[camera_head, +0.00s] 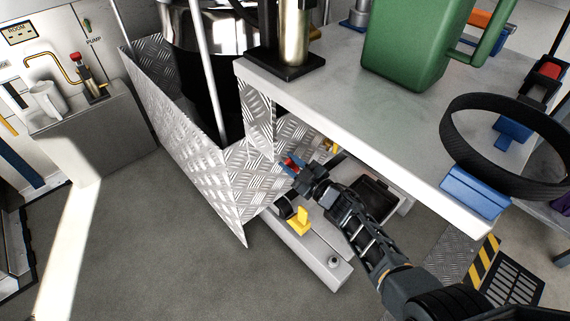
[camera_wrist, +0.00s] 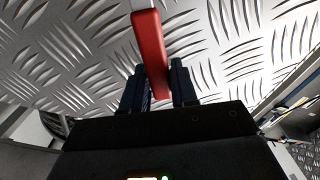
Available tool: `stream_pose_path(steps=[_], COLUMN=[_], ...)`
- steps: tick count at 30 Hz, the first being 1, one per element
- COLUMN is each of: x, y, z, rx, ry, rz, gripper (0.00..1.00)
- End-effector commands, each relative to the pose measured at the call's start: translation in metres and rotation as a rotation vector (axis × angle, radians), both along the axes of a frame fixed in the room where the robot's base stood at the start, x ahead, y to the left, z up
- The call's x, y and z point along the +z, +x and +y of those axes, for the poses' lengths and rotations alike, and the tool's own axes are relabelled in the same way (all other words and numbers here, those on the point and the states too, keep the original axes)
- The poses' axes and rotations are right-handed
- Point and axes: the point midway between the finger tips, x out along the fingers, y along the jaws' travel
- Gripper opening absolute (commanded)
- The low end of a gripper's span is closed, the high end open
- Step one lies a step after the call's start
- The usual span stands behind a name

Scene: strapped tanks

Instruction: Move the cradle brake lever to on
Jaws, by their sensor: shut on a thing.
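The brake lever has a red handle (camera_wrist: 149,45), seen in the wrist view in front of diamond-plate metal. In the head view, a small bit of the red handle (camera_head: 289,162) shows at the diamond-plate cradle's lower panel (camera_head: 258,177). My gripper (camera_wrist: 158,75) has one dark finger on each side of the handle's lower end and is shut on it. My gripper also shows in the head view (camera_head: 303,178), below the edge of the grey worktop. The lever's pivot and any on/off marks cannot be made out.
The grey worktop (camera_head: 350,115) overhangs close to my arm, bearing a green jug (camera_head: 407,45) and a black ring (camera_head: 450,140). A yellow part (camera_head: 299,219) sits on the pale base beam (camera_head: 318,262) below my gripper. Open floor (camera_head: 140,240) lies at left.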

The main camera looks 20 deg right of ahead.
Motion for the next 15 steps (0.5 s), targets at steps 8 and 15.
stream_pose_path(steps=[8,15], x=[0.011,0.012], y=[0.008,0.012], z=[-0.025,-0.04], rx=[-0.003,-0.003], ry=[0.23,0.373], rz=[0.073,0.12], gripper=[0.0,0.0])
